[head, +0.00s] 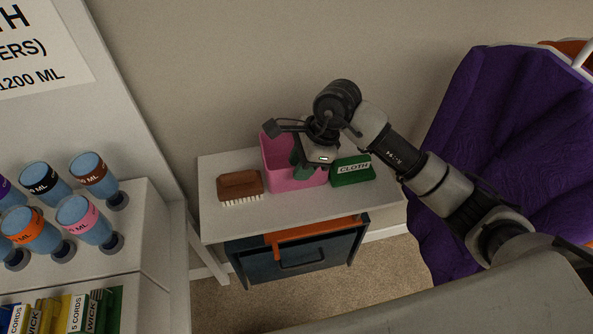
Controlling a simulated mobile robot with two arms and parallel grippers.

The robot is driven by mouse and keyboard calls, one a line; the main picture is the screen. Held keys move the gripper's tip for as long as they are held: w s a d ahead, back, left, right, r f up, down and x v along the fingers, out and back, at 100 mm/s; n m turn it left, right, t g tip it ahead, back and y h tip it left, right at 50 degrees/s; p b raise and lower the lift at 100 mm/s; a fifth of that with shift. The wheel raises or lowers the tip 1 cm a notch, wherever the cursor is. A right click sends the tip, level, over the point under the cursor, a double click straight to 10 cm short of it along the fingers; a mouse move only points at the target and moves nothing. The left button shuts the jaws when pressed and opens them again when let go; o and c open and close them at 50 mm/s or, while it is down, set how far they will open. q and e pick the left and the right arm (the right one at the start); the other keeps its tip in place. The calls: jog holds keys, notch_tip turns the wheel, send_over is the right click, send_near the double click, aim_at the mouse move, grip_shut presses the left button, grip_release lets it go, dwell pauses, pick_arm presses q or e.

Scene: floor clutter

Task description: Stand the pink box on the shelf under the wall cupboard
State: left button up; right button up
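The pink box (281,178) is an open-topped bin. It appears to stand upright on a small white surface (223,222) against the wall. My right gripper (303,164) reaches down at the pink box, and its wrist covers the box's upper right part. Its fingers are dark and partly hidden against the box, so I cannot tell whether they grip a wall. My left gripper is out of view. No wall cupboard is clearly visible.
A brown brush (240,185) lies left of the pink box, and a green box marked CLOTH (352,171) lies right of it. Below is a dark drawer (300,262) with an orange item (315,232).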

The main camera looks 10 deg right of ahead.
jog(key=b+v, duration=0.1)
jog(key=v, duration=0.8)
jog(key=shift+r, duration=0.15)
